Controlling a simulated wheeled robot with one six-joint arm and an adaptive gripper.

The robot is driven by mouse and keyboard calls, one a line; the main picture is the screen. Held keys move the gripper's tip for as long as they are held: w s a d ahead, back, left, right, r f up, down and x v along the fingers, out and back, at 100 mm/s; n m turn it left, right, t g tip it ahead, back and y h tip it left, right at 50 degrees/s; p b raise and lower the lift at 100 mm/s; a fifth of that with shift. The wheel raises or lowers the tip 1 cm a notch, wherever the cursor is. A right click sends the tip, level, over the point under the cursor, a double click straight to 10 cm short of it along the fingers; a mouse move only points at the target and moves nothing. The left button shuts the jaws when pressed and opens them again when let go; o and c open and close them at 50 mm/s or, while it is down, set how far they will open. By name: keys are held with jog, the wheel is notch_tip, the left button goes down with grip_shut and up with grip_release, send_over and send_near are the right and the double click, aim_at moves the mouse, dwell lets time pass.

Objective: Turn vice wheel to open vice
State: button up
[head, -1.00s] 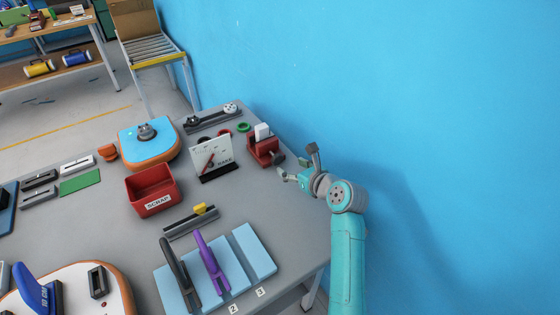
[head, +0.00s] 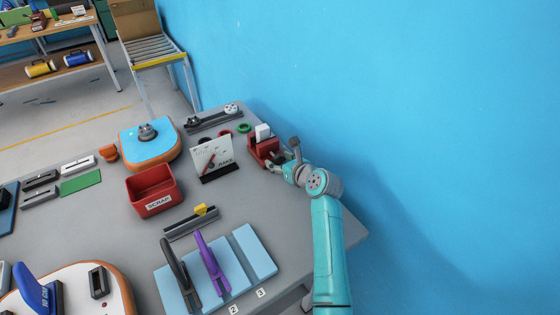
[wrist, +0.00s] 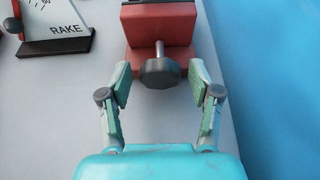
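The red vice (head: 262,150) stands near the far right edge of the grey table, with a white piece (head: 262,131) at its top. In the wrist view the vice (wrist: 158,26) is at top centre. Its dark grey wheel (wrist: 160,73) sticks out toward me on a short shaft. My gripper (wrist: 160,86) is open, with one finger on each side of the wheel and a visible gap at each side. In the head view my gripper (head: 283,160) is beside the vice and hides the wheel.
The RAKE gauge board (head: 211,155) stands left of the vice. A red SCRAP bin (head: 152,190) and light blue pads (head: 254,252) lie nearer me. A green ring (head: 243,128) is behind the vice. The blue wall (head: 430,120) is close on the right.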

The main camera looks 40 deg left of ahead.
jog(key=c, duration=0.8)
jog(key=shift+c, duration=0.2)
jog(key=shift+n, duration=0.3)
jog(key=n+t, duration=0.1)
jog(key=n, duration=0.1)
jog(key=shift+s+a+f+n+t+h, duration=0.1)
jog(key=shift+s+f+n+t+h, duration=0.05)
jog(key=shift+s+n+t+h, duration=0.2)
jog(key=n+t, duration=0.2)
jog(key=n, duration=0.1)
jog(key=shift+n+t+h, duration=0.25)
jog(key=o, duration=1.1)
jog(key=shift+f, duration=0.1)
